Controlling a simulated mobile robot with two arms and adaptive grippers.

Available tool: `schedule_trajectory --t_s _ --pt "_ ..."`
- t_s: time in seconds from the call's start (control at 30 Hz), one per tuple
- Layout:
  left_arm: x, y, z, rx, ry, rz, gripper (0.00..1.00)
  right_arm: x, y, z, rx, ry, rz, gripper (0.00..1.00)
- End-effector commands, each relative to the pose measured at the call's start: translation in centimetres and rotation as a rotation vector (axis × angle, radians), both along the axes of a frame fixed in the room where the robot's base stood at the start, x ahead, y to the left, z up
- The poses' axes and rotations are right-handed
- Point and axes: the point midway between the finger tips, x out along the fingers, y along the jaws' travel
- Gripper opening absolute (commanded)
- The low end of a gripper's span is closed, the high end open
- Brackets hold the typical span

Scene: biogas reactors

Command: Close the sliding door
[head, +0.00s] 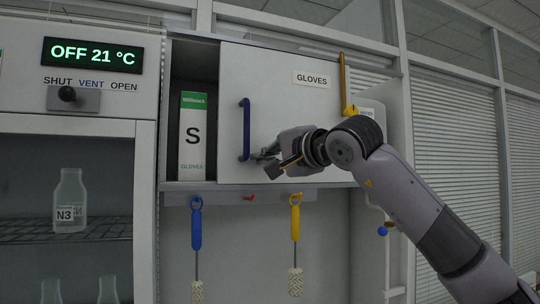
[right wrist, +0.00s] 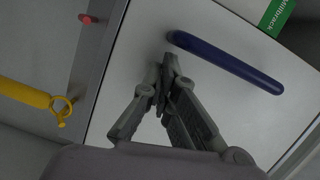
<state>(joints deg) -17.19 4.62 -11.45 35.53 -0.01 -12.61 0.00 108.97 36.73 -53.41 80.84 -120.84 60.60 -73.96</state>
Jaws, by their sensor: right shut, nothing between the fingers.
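The sliding door (head: 290,85) is a pale panel marked GLOVES on a wall cupboard. It covers the cupboard's right part, and the left part stands open, showing a white and green glove box (head: 193,140) marked S. The door's upright dark blue handle (head: 244,130) is near its left edge; it also shows in the right wrist view (right wrist: 225,62). My right gripper (head: 268,160) is shut and empty, beside the handle's lower end, on its right side. In the right wrist view its fingertips (right wrist: 168,65) are close to one handle end; I cannot tell whether they touch. My left gripper is not in view.
A blue-handled brush (head: 196,230) and a yellow-handled brush (head: 295,222) hang below the cupboard.

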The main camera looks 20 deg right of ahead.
Motion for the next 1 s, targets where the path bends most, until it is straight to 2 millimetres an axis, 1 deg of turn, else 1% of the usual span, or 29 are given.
schedule_trajectory --t_s 0.17,0.27,0.5,0.6,0.67,0.8,1.0 --pt "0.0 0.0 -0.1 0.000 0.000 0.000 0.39 0.0 0.2 0.0 0.000 0.000 0.001 0.00" --pt "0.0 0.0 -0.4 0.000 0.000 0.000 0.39 -0.2 1.6 0.0 -0.003 -0.001 0.004 0.00" --pt "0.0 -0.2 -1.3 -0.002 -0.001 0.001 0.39 -0.8 8.4 0.0 -0.003 -0.002 0.006 0.00" --pt "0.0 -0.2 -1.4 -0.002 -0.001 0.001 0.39 -0.9 10.7 0.0 -0.004 -0.001 0.005 0.00" --pt "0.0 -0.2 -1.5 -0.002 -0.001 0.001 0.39 -1.0 11.7 0.0 -0.002 -0.002 0.003 0.00" --pt "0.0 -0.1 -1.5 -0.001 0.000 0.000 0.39 -1.1 12.8 0.0 -0.001 -0.001 0.002 0.00" --pt "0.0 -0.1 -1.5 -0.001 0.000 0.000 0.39 -1.1 12.9 0.1 0.000 -0.001 0.002 0.00"
